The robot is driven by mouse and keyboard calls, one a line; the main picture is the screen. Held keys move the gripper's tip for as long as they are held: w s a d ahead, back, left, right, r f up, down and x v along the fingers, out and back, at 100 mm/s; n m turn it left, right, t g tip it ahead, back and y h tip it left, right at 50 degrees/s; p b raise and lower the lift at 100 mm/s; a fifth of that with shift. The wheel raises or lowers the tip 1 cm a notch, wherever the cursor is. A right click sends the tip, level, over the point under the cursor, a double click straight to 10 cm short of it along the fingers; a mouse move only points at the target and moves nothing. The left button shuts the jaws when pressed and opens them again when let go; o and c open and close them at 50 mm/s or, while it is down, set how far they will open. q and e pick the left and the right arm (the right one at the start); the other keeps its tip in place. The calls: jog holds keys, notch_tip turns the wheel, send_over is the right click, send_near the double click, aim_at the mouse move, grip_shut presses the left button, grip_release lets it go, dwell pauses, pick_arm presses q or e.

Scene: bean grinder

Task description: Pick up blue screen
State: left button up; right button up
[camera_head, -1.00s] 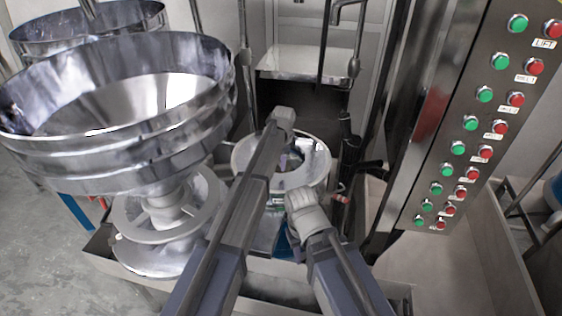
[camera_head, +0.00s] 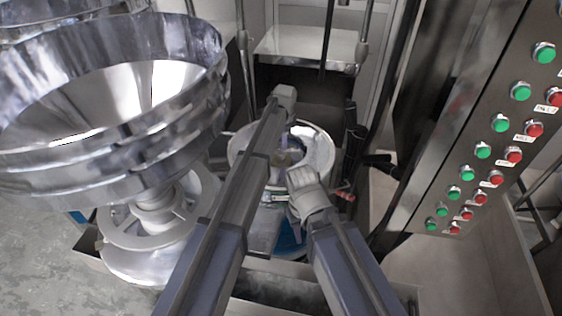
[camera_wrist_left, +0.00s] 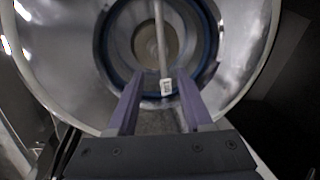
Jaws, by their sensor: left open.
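In the left wrist view, a blue ring (camera_wrist_left: 210,72), which looks like the rim of the blue screen, sits inside a round metal drum. A pale rod and a small white label (camera_wrist_left: 166,87) show across it. My left gripper (camera_wrist_left: 159,92) is open, its two fingers apart over the near side of the ring with nothing clearly between them. In the head view my left gripper (camera_head: 285,95) is over the far side of the drum (camera_head: 322,150), its fingers hidden. My right gripper (camera_head: 303,190) is at the near side of the drum; its jaws are unclear.
A large steel hopper (camera_head: 110,110) stands close on the left. A panel with green and red buttons (camera_head: 490,140) rises on the right. Dark pipes (camera_head: 352,150) stand just right of the drum. A blue surface (camera_head: 290,241) shows below my right gripper.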

pick_arm(q)
jog(key=shift+w+f+b, duration=0.25)
jog(key=shift+f+b, duration=0.65)
jog(key=shift+f, duration=0.1)
jog(key=shift+w+f+b, duration=0.3)
jog(key=shift+f+b, duration=0.55)
jog(key=shift+f, duration=0.1)
jog(key=shift+w+f+b, duration=0.25)
jog(key=shift+f+b, duration=0.65)
jog(key=shift+f, duration=0.1)
jog(key=shift+r, duration=0.1)
jog(key=shift+c, duration=0.3)
grip_shut()
